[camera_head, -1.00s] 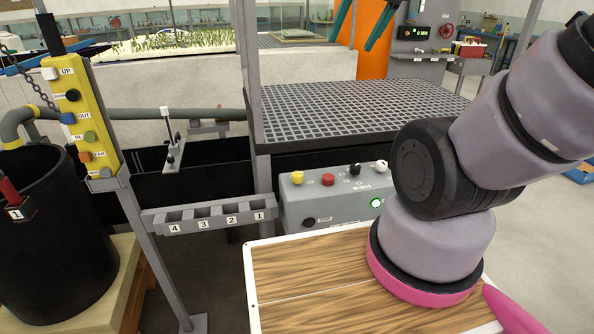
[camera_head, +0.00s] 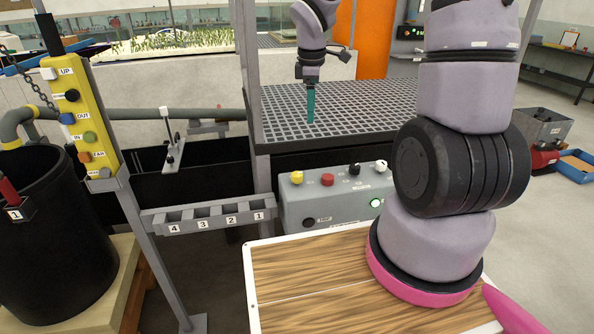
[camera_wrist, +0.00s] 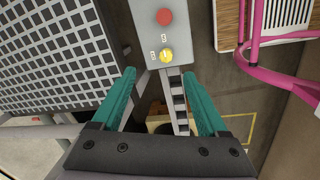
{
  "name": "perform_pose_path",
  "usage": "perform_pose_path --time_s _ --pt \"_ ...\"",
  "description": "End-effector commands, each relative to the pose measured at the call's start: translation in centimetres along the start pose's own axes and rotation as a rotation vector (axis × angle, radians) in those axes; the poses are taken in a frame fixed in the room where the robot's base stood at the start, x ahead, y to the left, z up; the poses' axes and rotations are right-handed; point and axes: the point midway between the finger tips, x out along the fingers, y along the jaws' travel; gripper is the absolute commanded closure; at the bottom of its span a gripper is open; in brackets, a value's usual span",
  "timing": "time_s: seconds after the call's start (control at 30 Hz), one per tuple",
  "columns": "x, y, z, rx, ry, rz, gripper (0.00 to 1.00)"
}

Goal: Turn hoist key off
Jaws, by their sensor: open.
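The yellow hoist pendant (camera_head: 82,110) hangs on a grey post at the far left of the head view, with labelled buttons including UP, OUT and IN. A small grey fitting (camera_head: 104,173) sits at its lower end; it may be the hoist key, but its setting is too small to tell. My gripper (camera_head: 311,121) points down over the grating, well right of the pendant. In the wrist view my gripper (camera_wrist: 160,74) is open with nothing between its teal fingers. The pendant is not identifiable there.
A grey control box (camera_head: 335,208) with a yellow knob (camera_wrist: 166,55) and red button (camera_wrist: 164,17) stands in front of the grating (camera_head: 370,100). A numbered slot rack (camera_head: 209,215) joins the post. A black bin (camera_head: 50,250) is at lower left, below the pendant.

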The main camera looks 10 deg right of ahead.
Motion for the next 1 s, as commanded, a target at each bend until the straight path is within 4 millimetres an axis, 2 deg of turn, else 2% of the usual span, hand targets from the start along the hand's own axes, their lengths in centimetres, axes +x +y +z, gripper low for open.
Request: perform_pose_path --time_s 0.03,0.1,0.2,0.3,0.63,1.0 --pt "2.1 0.1 -0.6 -0.081 -0.003 -0.032 0.23" --pt "4.5 0.1 -1.6 -0.199 0.002 -0.060 0.23" --pt "7.4 0.1 -2.7 -0.341 0.014 -0.094 0.23" --pt "9.4 -0.1 -3.4 -0.441 0.029 -0.116 0.23" --pt "12.7 -0.6 -4.1 -0.524 0.042 -0.133 0.23" --pt "19.4 -1.6 -4.1 -0.521 0.041 -0.133 0.23"
